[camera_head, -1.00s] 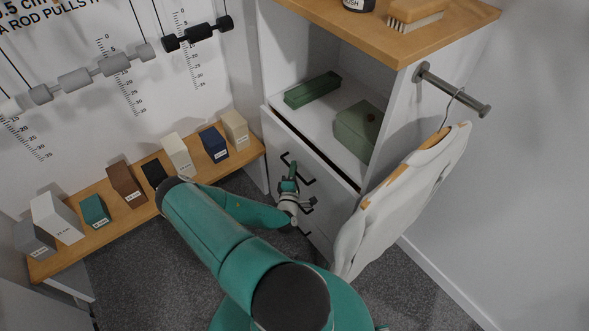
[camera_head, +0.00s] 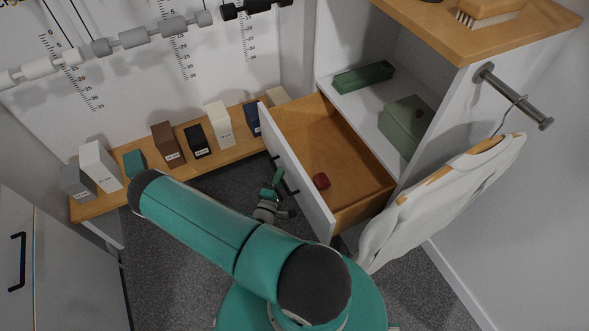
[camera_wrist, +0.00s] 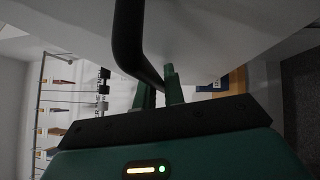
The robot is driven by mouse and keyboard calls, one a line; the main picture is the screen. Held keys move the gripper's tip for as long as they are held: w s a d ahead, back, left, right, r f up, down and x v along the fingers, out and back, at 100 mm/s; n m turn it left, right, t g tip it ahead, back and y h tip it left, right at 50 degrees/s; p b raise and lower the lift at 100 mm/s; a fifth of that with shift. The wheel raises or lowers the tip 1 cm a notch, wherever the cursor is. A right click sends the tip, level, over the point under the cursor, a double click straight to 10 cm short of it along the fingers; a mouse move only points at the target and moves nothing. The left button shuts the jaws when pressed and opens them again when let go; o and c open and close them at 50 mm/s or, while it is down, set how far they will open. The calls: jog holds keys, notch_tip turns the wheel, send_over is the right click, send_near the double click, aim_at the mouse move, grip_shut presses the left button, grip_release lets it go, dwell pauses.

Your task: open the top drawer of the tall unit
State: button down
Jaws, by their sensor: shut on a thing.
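The tall unit (camera_head: 452,90) stands at the right in the head view, white with a wooden top. My gripper (camera_head: 279,179) is at the drawer's white front, shut on the dark bar handle (camera_head: 290,183). In the wrist view the black handle (camera_wrist: 128,40) runs down between my gripper's green fingers (camera_wrist: 160,88). The lower fronts of the unit are mostly hidden behind the open drawer and my arm.
A green tray (camera_head: 363,77) and a green box (camera_head: 406,125) sit in the open shelf above the drawer. A white garment (camera_head: 440,205) hangs from a rail (camera_head: 512,95) on the unit's side. A low bench (camera_head: 188,150) with several small boxes runs along the back wall.

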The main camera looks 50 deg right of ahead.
jog(key=shift+w+a, duration=0.3)
jog(key=shift+a, duration=0.25)
jog(key=shift+w+a, duration=0.3)
jog(key=shift+a, duration=0.2)
jog(key=c, duration=1.5)
grip_release()
jog(key=shift+s, duration=0.1)
jog(key=v, duration=1.3)
jog(key=shift+a, duration=0.35)
jog(key=shift+a, duration=0.1)
